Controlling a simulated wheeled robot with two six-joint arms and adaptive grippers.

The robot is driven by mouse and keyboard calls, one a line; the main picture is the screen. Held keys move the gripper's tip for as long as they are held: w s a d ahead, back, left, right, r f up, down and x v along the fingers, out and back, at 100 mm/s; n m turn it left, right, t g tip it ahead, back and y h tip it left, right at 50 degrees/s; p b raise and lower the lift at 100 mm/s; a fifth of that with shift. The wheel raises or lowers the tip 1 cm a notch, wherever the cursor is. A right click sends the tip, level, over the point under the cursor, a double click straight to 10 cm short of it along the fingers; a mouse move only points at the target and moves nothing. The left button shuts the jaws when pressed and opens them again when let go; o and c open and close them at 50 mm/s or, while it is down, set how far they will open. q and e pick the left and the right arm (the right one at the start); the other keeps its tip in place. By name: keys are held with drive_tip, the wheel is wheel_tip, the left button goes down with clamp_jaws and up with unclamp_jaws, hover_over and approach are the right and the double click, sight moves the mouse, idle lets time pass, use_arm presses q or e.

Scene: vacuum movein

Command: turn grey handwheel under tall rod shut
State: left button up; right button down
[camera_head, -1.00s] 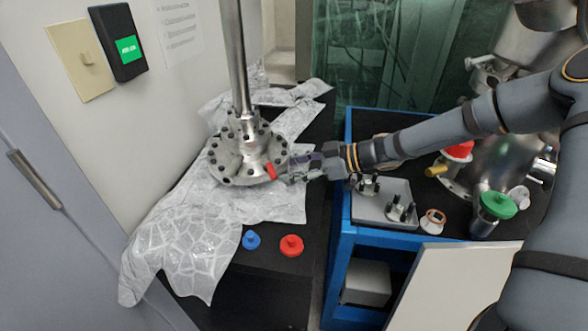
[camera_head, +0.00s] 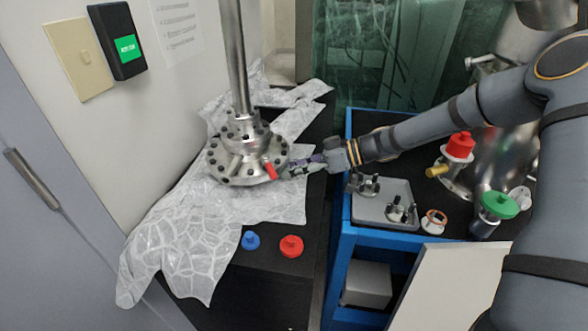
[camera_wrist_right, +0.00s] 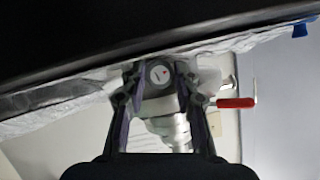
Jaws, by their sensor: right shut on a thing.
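A tall metal rod (camera_head: 234,60) rises from a bolted silver flange body (camera_head: 245,140). My right gripper (camera_head: 291,168) reaches its right side from the right, at flange height. In the right wrist view, the grey handwheel (camera_wrist_right: 160,77), with a pale round face and a small red mark, sits between the fingertips of my right gripper (camera_wrist_right: 159,88). The gripper is shut on it. In the head view the fingers hide the handwheel. A red lever (camera_head: 270,171) is just left of the fingertips; it also shows in the right wrist view (camera_wrist_right: 236,103), apart from the fingers. My left gripper is out of view.
Crinkled wrap (camera_head: 190,215) lies under the flange body on a black bench. A blue cap (camera_head: 251,240) and a red cap (camera_head: 291,246) lie in front.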

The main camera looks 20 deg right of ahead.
drive_tip(key=c, duration=1)
unclamp_jaws()
drive_tip(key=v, duration=0.6)
drive_tip(key=shift+s+d+r, duration=0.1)
drive_tip(key=shift+d+r, duration=0.1)
drive_tip(key=shift+r, duration=0.05)
drive_tip(key=shift+s+d, duration=0.2)
drive_tip(key=shift+d, duration=0.25)
